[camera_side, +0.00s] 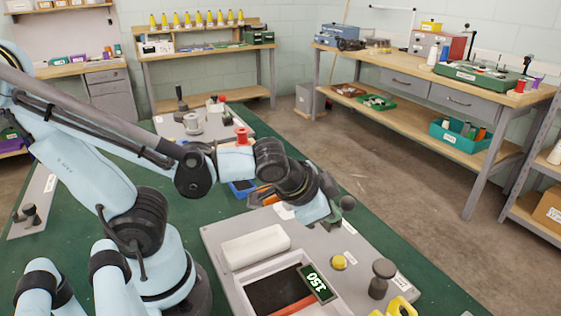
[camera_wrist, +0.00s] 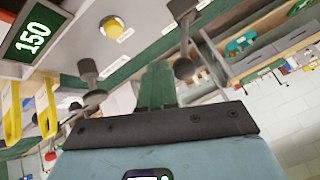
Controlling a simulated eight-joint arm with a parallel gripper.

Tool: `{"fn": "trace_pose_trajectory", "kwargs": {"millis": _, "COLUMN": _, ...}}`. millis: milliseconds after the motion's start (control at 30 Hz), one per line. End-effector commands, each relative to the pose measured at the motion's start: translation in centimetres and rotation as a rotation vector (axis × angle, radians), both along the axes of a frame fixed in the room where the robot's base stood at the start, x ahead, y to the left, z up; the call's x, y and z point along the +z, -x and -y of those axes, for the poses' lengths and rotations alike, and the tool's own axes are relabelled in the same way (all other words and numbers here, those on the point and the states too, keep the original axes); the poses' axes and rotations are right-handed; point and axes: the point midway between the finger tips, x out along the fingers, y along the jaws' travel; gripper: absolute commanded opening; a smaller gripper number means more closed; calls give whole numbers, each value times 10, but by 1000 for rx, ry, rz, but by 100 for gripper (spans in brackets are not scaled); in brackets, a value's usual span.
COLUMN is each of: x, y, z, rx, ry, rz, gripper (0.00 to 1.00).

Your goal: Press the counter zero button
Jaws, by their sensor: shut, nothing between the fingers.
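The counter display (camera_side: 317,283) reads 150 on the grey panel, and it also shows at the upper left of the wrist view (camera_wrist: 32,38). A round yellow button (camera_side: 339,262) sits just beyond the display, beside a small white label. In the wrist view the yellow button (camera_wrist: 112,27) is near the top, left of my fingers. My gripper (camera_wrist: 157,85) is shut and empty, apart from the button. In the side view my light blue wrist hangs above the panel's far edge, behind the button; the fingertips are hard to make out there.
A dark knob (camera_side: 381,278) stands on the panel right of the button. Another dark round knob (camera_side: 347,203) is beside my wrist. Yellow handles (camera_side: 398,308) are at the panel's near right. A white block (camera_side: 256,246) lies left of the display. Benches stand well behind.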

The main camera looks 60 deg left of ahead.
Motion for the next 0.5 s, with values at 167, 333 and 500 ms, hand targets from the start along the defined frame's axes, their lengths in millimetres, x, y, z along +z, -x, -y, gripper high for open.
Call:
{"fn": "trace_pose_trajectory", "kwargs": {"millis": 167, "x": 17, "y": 13, "z": -31, "rx": 196, "ry": 190, "rz": -45, "gripper": 0}}
{"fn": "trace_pose_trajectory", "kwargs": {"millis": 333, "x": 27, "y": 21, "z": -41, "rx": 288, "ry": 294, "rz": -55, "gripper": 0}}
{"fn": "trace_pose_trajectory", "kwargs": {"millis": 500, "x": 30, "y": 22, "z": -42, "rx": 302, "ry": 315, "rz": -57, "gripper": 0}}
